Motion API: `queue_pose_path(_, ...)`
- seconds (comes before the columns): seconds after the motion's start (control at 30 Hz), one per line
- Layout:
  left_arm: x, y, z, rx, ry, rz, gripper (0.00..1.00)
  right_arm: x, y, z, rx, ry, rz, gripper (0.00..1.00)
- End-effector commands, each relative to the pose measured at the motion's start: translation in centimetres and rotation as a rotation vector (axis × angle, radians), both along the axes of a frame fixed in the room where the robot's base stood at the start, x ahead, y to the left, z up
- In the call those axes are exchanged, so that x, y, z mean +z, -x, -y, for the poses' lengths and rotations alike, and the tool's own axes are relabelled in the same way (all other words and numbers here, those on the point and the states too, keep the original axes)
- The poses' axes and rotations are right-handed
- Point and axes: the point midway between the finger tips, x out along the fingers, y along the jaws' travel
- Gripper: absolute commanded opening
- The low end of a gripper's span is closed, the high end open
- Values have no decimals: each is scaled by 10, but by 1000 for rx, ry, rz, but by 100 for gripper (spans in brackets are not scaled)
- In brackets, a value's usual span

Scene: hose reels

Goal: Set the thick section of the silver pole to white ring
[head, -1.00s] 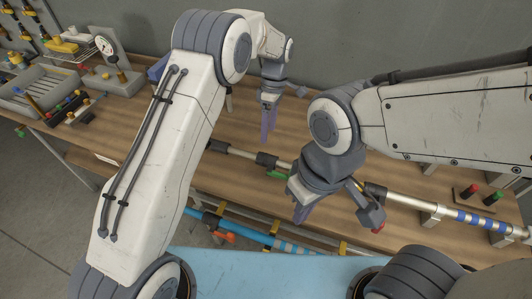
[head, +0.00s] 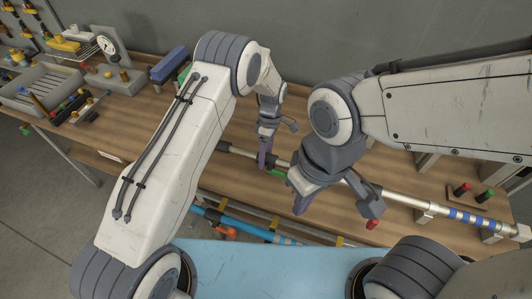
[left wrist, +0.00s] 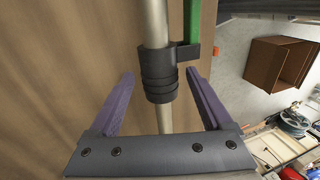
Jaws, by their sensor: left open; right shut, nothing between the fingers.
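The silver pole (head: 400,199) lies across the bench on supports. Its thick part with blue and pale bands (head: 468,217) is at the right; I cannot single out a white ring. In the left wrist view the pole (left wrist: 156,25) runs upright in the picture, with a black collar (left wrist: 160,85) and green lever (left wrist: 191,25). My left gripper (head: 265,158) is open over the pole; its fingers (left wrist: 158,100) stand on both sides of the collar, apart from it. It partly hides the collar in the head view. My right gripper (head: 302,204) is shut and empty, in front of the pole.
A blue pole (head: 235,224) with an orange lever (head: 226,233) lies lower, at the bench front. A gauge stand (head: 112,62) and grey tray (head: 40,92) are at the left. The bench's middle left is clear.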

Motion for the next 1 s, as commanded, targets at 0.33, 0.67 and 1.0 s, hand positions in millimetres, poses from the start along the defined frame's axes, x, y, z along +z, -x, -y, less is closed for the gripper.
queue_pose_path(0.33,1,0,0,0,0,0,0,0,0,0,0,0,0,0)
queue_pose_path(0.67,-2,12,43,-6,1,3,0,-17,0,0,-3,0,0,0)
queue_pose_path(1.0,1,19,68,0,1,2,0,-21,0,0,-4,0,0,0)
